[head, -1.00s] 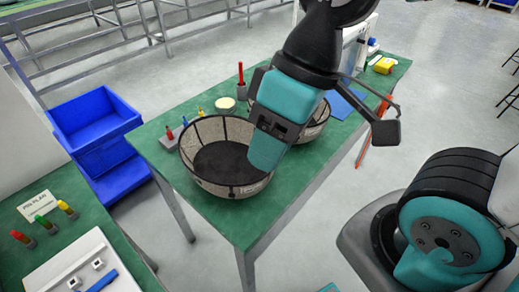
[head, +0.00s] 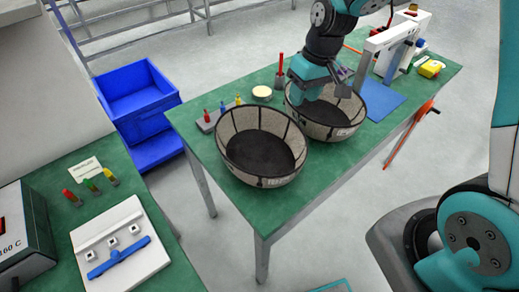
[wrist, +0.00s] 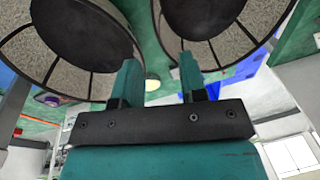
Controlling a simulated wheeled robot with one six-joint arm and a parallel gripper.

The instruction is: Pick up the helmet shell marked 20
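Two bowl-shaped mesh shells with dark insides stand open side up on the green table. The near shell (head: 262,150) is at the left, and the far shell (head: 338,124) is behind it to the right. Each has a small pale label on its front, too small to read. My gripper (head: 308,100) is at the left rim of the far shell and hides part of it. In the wrist view my gripper (wrist: 160,75) has its two fingers apart, with nothing held between them. The near and far shells (wrist: 85,35) (wrist: 208,18) lie beyond the fingers there.
A blue mat (head: 382,99) lies to the right. Blue bins (head: 140,100) stand at the left.

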